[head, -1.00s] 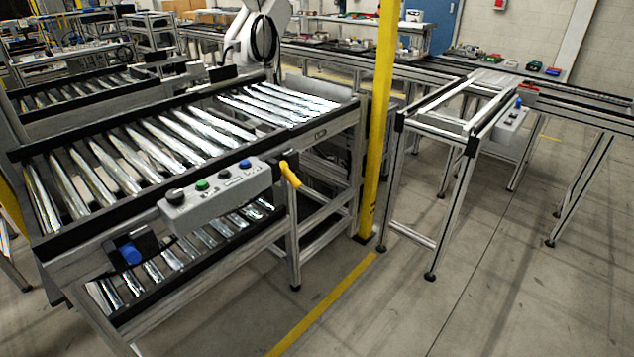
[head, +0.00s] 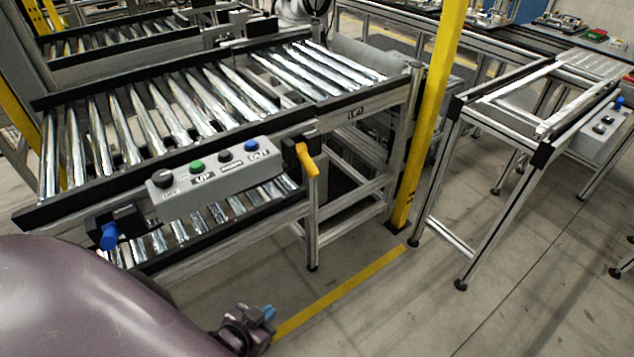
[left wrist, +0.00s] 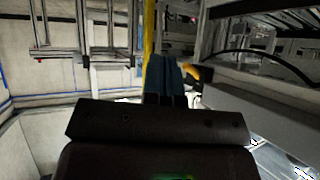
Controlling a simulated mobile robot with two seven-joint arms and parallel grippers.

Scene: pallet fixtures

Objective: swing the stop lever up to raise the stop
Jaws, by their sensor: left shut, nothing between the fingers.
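The stop lever appears to be the yellow handle (head: 307,160) on a black mount at the right end of the near conveyor's front rail. Its grip slants downward to the right. My left gripper (head: 268,313) is low at the bottom of the head view, below and left of the lever, apart from it. Its blue fingers are together and hold nothing. In the left wrist view the blue fingers (left wrist: 167,82) point ahead, and a yellow piece that looks like the lever (left wrist: 194,74) shows just right of their tips. My right gripper is not in view.
A grey control box (head: 210,178) with knobs sits left of the lever. A blue-knobbed part (head: 110,236) is farther left on the conveyor frame. A yellow post (head: 432,120) stands to the right, beside an aluminium-framed stand (head: 540,155). The floor in front is clear, with a yellow line (head: 340,293).

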